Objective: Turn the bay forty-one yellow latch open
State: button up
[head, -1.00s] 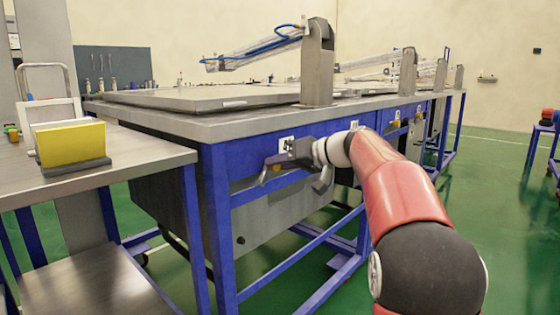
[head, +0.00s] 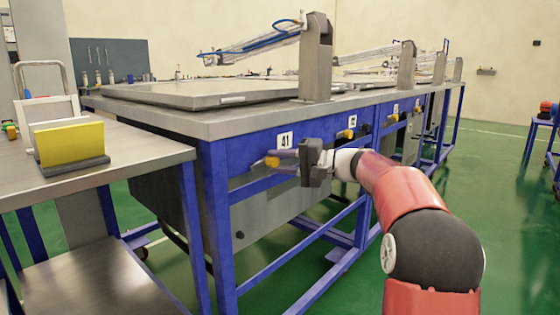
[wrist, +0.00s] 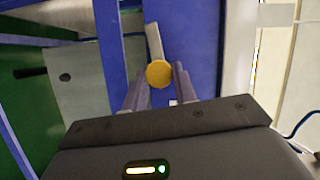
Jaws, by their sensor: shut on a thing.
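The bay forty-one latch (head: 272,161) has a round yellow knob and sits on the blue front rail, just below and left of the white 41 label (head: 285,141). My gripper (head: 284,163) reaches it from the right, with its fingers at the latch. In the wrist view the yellow knob (wrist: 159,73) lies between the two fingertips, and a pale lever (wrist: 154,42) runs up from it, slightly tilted. My gripper is shut on the latch. The exact contact between fingers and latch is partly hidden.
More yellow latches (head: 346,134) sit further along the rail. Above is the grey bench top (head: 240,122) with a lid (head: 190,93) and its post (head: 316,60).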

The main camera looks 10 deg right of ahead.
jog(key=shift+f+m, duration=0.1)
jog(key=shift+m, duration=0.6)
jog(key=o, duration=1)
jog(key=shift+c, duration=0.2)
jog(key=v, duration=0.7)
jog(key=shift+s+d+f+y, duration=0.15)
jog(key=shift+d+f+y, duration=0.15)
jog(key=shift+d, duration=0.1)
jog(key=shift+a+r, duration=0.1)
